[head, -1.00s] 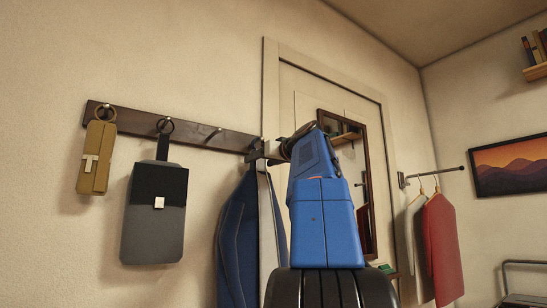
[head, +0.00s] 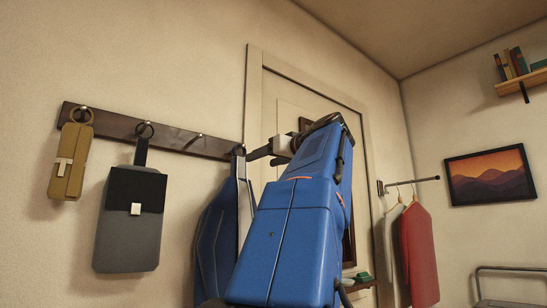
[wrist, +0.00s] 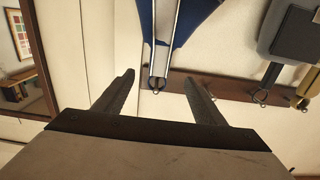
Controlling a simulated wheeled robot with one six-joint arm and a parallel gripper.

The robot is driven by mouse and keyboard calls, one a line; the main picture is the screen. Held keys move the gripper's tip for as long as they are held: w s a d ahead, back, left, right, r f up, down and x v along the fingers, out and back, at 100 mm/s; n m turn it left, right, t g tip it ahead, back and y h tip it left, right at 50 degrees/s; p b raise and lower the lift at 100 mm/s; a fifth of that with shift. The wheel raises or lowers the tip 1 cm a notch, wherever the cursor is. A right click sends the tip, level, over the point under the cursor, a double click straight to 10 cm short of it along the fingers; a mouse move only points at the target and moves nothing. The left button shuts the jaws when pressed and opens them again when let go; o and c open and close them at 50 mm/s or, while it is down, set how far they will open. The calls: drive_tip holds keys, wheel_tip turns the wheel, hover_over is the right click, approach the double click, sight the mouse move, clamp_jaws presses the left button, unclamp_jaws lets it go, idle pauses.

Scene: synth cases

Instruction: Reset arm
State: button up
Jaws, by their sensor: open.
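My gripper (head: 258,153) is at the end of my blue arm, near the right end of the dark wall rack (head: 178,139). In the wrist view my gripper (wrist: 162,80) shows two dark fingers spread apart with nothing held between them. A blue hanging item (head: 213,235) with pale straps (wrist: 165,45) hangs at the rack's right end. Its strap top and ring appear between the fingers in the wrist view, apparently beyond the tips. My arm hides part of the blue item in the head view.
A door frame (head: 254,95) stands behind my arm. At right are a rail (head: 410,182) with a red garment (head: 418,255), a picture (head: 490,174) and a shelf (head: 522,88).

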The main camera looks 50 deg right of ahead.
drive_tip(key=shift+v, duration=1.9)
drive_tip(key=shift+a, duration=0.1)
drive_tip(key=w+a+f+g+y, duration=0.25)
drive_tip(key=a+f, duration=0.35)
drive_tip(key=f, duration=0.6)
drive_tip(key=w+a+f+m+g+y, duration=0.1)
drive_tip(key=w+a+f+g, duration=0.15)
drive_tip(key=a+f, duration=0.65)
drive_tip(key=w+a+f+g+y, duration=0.15)
drive_tip(key=w+a+f, duration=0.25)
drive_tip(key=f, duration=1)
drive_tip(key=s+a+f+n+g, duration=0.1)
drive_tip(key=s+a+f, duration=0.3)
drive_tip(key=f, duration=0.8)
drive_tip(key=s+a+f+n+g, duration=0.1)
drive_tip(key=s+a+f+g, duration=0.2)
drive_tip(key=f, duration=1)
drive_tip(key=s+a+f+n+g+h, duration=0.1)
drive_tip(key=s+a+f+g, duration=0.1)
drive_tip(key=s+a+f, duration=0.4)
wheel_tip(320, 180, down, 7)
drive_tip(key=s, duration=0.3)
drive_tip(key=shift+a+r+n, duration=0.2)
drive_tip(key=shift+a+n, duration=0.1)
drive_tip(key=shift+n, duration=0.1)
